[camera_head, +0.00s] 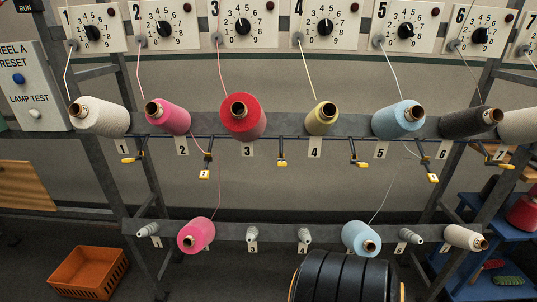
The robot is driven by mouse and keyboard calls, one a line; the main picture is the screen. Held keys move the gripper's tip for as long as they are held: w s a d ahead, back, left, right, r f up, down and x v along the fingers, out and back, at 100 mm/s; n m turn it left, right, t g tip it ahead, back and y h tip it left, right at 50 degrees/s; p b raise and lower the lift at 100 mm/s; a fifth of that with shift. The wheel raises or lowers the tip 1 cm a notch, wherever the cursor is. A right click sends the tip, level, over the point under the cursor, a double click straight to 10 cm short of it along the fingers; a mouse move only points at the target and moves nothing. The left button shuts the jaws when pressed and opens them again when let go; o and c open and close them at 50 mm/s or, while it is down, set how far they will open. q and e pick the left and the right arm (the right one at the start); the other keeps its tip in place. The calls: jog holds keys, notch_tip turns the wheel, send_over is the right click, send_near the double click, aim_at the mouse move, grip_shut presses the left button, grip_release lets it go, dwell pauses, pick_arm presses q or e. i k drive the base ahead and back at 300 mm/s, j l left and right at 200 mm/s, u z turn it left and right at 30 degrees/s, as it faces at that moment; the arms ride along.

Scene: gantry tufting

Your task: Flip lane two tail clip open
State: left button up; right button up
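The lane two tail clip (205,173), a dark lever with a yellow end, hangs from the dark rail right of the number 2 label (181,146). It hangs lower than the clips beside it. A thin pink strand runs near it; whether its jaw is shut on the strand is too small to tell. The pink lane two cone (168,117) sits above left, with its yarn rising to dial panel 2 (167,23). A second pink cone (196,235) is on the lower bar, with a strand rising from it. Neither gripper is in view.
Neighbouring clips are the lane one clip (131,159) and lane three clip (282,163). A red cone (242,117) and a white cone (99,116) flank lane two. An orange crate (88,273) is on the floor at left. A blue step stand (488,245) stands at right.

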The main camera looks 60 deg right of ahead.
aim_at(204, 175)
jog(key=z, duration=1.45)
